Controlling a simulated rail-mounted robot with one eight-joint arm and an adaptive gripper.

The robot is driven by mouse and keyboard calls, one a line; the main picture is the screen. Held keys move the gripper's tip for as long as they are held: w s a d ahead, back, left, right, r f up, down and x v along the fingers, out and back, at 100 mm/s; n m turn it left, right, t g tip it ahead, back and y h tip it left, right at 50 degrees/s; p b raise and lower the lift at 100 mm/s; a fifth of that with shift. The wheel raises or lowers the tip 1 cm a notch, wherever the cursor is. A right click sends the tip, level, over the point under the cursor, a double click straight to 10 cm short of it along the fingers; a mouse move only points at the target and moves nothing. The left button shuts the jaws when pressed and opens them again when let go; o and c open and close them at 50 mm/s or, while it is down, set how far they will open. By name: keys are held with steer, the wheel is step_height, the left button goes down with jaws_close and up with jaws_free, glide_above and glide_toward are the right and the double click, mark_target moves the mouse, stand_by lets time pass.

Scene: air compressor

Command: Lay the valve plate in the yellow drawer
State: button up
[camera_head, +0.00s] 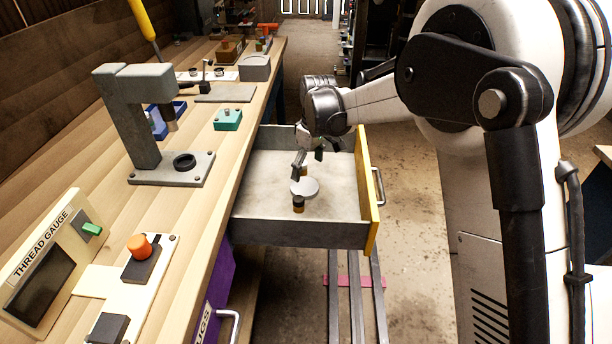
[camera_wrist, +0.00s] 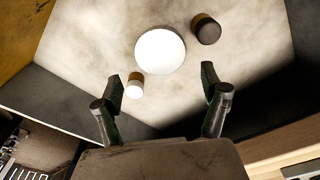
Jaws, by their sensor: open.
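The yellow drawer (camera_head: 365,185) is pulled out from the bench, with a yellow front and grey walls. A pale round disc, which looks like the valve plate (camera_head: 305,187), lies flat on the drawer floor; it also shows in the wrist view (camera_wrist: 160,51). My gripper (camera_head: 308,160) is over the drawer, pointing down, with its fingers apart and nothing between them. In the wrist view, the open fingertips (camera_wrist: 162,85) are just below the disc in the picture, apart from it.
A dark-topped cylinder (camera_head: 298,204) and a small pale-and-brown cylinder (camera_wrist: 134,85) stand close to the disc in the drawer. On the bench are a grey press (camera_head: 140,130), a teal block (camera_head: 228,119) and a thread gauge (camera_head: 45,265).

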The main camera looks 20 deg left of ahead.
steer(key=r, duration=0.4)
steer(key=shift+d, duration=0.2)
steer(key=s+d+r+m+t, duration=0.1)
steer(key=s+d+r+m, duration=0.1)
steer(key=s+d+r, duration=0.45)
steer(key=s+d+r+m+t, duration=0.1)
steer(key=d+r+m, duration=0.25)
steer(key=d, duration=0.65)
steer(key=s+d+r+m+t, duration=0.1)
steer(key=s+d+r, duration=0.35)
steer(key=d, duration=0.35)
steer(key=s+d+f+m+t, duration=0.1)
steer(key=s+d+m+t, duration=0.1)
steer(key=s+d, duration=0.5)
steer(key=s+d+f+m+t+h, duration=0.1)
steer(key=s+d+m, duration=0.4)
steer(key=s+d, duration=0.3)
steer(key=s, duration=0.3)
steer(key=shift+d+f+t, duration=0.25)
steer(key=shift+f+t, duration=0.05)
steer(key=shift+t, duration=0.1)
steer(key=shift+m, duration=0.25)
